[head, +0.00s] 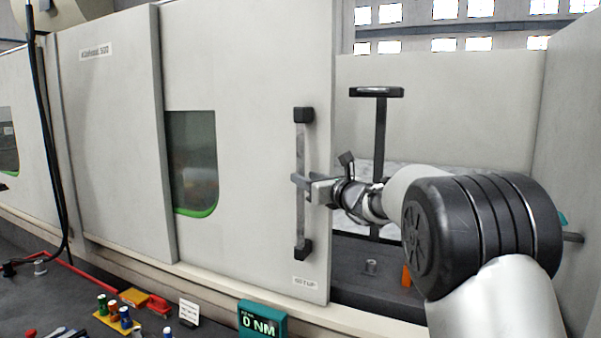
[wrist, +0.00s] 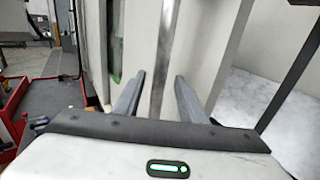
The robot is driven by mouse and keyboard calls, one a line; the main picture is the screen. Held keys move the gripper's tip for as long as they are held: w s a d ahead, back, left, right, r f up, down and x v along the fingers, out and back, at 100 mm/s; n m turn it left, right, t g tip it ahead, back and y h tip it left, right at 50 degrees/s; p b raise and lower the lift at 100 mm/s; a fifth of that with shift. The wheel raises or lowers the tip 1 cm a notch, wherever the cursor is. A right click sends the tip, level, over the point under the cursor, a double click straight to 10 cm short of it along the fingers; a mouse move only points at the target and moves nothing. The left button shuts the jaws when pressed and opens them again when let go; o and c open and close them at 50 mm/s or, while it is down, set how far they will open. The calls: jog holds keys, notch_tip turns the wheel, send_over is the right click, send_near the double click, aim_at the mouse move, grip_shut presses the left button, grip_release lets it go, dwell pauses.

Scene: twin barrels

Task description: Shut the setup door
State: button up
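The setup door (head: 255,150) is a pale sliding panel with a small "SETUP" label at its lower right. It stands partly open, with a wide gap to its right. Its vertical grey handle (head: 300,225) has black end mounts near the door's right edge. My gripper (head: 302,181) is at the handle's mid-height. In the wrist view, the handle bar (wrist: 160,60) runs between the two fingertips (wrist: 159,76), with a visible gap on each side. The gripper is open around the bar; contact is not visible.
Through the gap a dark T-shaped post (head: 380,130) stands inside the machine, with a small orange item (head: 406,276) low down. A side wall (head: 570,130) bounds the right. A dark bench with tools and a teal "0 NM" display (head: 262,320) lies in front, below the door.

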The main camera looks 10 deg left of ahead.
jog(key=x, duration=0.4)
jog(key=shift+p, duration=0.4)
jog(key=shift+s, duration=0.1)
jog(key=shift+d, duration=0.1)
grip_shut()
